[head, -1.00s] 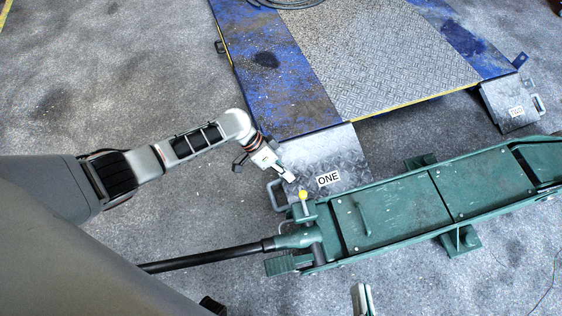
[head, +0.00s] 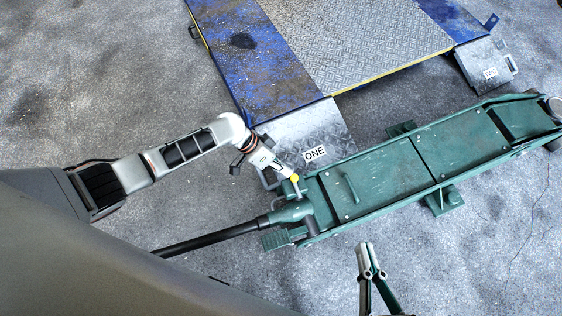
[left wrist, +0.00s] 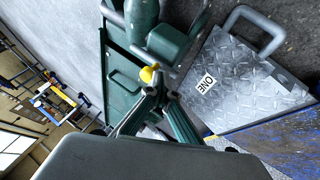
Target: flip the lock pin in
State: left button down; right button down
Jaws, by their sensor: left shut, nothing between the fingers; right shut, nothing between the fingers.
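A green trolley jack (head: 385,180) lies on the floor. A small yellow knob (head: 294,178), which I take to be the lock pin, stands at its handle end, above the handle socket (head: 289,211). My left gripper (head: 288,170) is shut and empty, its tips right beside the knob. In the left wrist view the knob (left wrist: 148,74) shows just beyond the closed fingertips (left wrist: 159,88); whether they touch it I cannot tell. My right gripper (head: 369,262) is shut and empty, over the floor in front of the jack.
A ramp plate marked ONE (head: 290,138) lies close behind the knob. A blue and grey lift platform (head: 345,45) fills the back. Another marked plate (head: 482,66) is at the right. The black jack handle (head: 210,238) runs left. Floor at the lower right is clear.

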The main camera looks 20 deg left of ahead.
pick_arm(q)
jog(key=shift+s+d+r, duration=0.15)
jog(key=shift+d+r, duration=0.05)
jog(key=shift+d, duration=0.1)
jog(key=shift+s+f, duration=0.15)
jog(key=shift+a, duration=0.1)
jog(key=v, duration=1.2)
pick_arm(e)
jog(key=shift+d, duration=0.25)
